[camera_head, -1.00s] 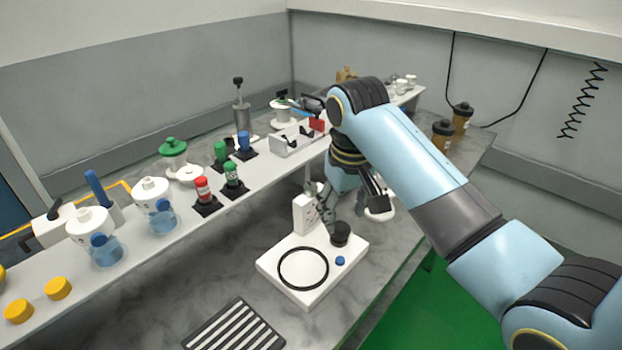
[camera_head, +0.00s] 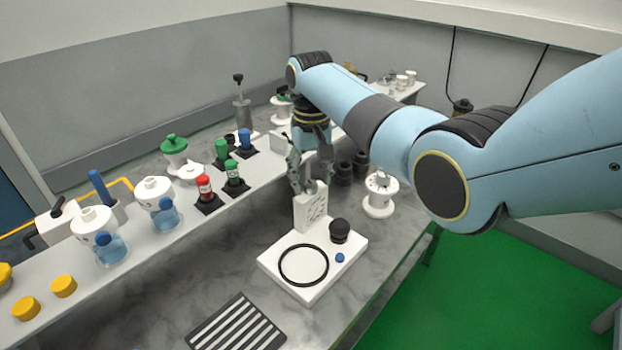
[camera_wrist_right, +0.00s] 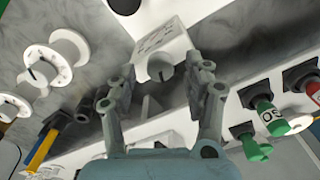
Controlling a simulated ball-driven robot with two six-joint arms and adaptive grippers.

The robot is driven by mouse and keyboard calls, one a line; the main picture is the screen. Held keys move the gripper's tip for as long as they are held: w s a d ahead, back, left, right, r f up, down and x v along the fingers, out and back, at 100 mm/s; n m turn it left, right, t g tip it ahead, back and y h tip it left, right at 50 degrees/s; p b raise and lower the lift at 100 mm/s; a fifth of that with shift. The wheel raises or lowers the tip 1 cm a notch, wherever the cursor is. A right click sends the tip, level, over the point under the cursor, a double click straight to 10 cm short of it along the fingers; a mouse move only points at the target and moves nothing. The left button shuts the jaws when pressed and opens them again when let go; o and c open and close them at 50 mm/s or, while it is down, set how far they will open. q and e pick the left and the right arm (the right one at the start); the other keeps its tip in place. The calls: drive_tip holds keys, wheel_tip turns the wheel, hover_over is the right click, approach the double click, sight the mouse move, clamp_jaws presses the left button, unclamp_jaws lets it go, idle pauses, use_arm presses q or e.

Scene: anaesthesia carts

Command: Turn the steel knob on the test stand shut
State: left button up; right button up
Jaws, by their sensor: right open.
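The test stand has a white base (camera_head: 322,282) with a black ring, a black knob and a small blue button on it. A white upright block (camera_head: 310,211) with dark marks stands at its back. The block also shows in the right wrist view (camera_wrist_right: 172,42). There the grey steel knob (camera_wrist_right: 160,69) is on the block's near side, between the open fingers of my right gripper (camera_wrist_right: 163,72), with gaps on both sides. In the head view my right gripper (camera_head: 309,183) reaches down over the block's top, and the knob cannot be made out. My left gripper is not in view.
A white spool (camera_head: 380,194) and dark cylinders (camera_head: 345,171) stand right of the gripper. A striped mat (camera_head: 236,324) lies in front. The grey worktop left of the stand is clear.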

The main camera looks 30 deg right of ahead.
drive_tip(key=shift+f, duration=0.65)
clamp_jaws()
